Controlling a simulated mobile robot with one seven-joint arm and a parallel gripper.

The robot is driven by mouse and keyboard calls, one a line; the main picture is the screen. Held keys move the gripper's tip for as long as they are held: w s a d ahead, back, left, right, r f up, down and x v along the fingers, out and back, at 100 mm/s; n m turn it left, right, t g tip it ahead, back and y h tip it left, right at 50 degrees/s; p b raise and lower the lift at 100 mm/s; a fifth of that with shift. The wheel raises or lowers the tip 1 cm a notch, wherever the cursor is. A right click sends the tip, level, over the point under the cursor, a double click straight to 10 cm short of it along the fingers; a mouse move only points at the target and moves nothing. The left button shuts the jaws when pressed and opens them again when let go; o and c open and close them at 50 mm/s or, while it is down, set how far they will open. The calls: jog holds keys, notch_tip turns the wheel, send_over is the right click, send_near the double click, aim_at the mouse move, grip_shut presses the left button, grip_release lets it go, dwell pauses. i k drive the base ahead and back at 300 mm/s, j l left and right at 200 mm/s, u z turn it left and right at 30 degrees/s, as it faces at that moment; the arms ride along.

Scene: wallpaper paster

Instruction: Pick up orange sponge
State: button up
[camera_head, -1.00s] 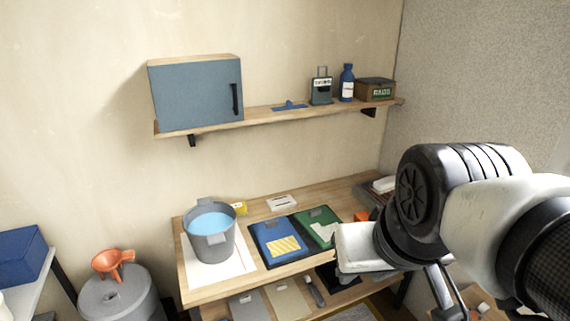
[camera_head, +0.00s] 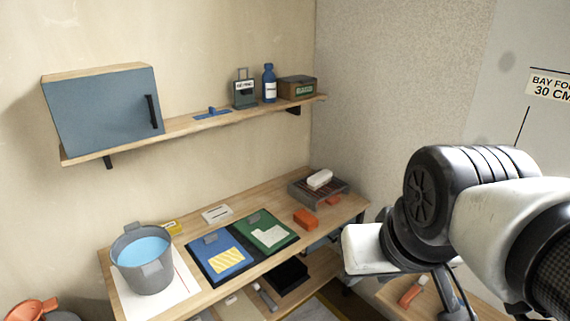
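An orange block (camera_head: 306,219), which looks like the orange sponge, lies on the wooden table near its right end, to the right of the green board. A smaller, flatter orange piece (camera_head: 333,200) lies farther right, by the dark slatted rack; I cannot tell what it is. My arm fills the right side of the picture. A narrow part below its dark joint, perhaps my gripper (camera_head: 452,292), is to the right of the table and apart from the orange block. Its fingertips are not clear, and I cannot see whether it is open or shut.
The table (camera_head: 206,288) also bears a grey bucket (camera_head: 145,262) of blue liquid, a blue board (camera_head: 214,252), a green board (camera_head: 262,232) and a slatted rack (camera_head: 300,192) with a white block. A wall shelf (camera_head: 190,128) hangs above. A lower wooden surface (camera_head: 390,292) is at bottom right.

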aim_at(308, 222)
jog(key=i, duration=0.85)
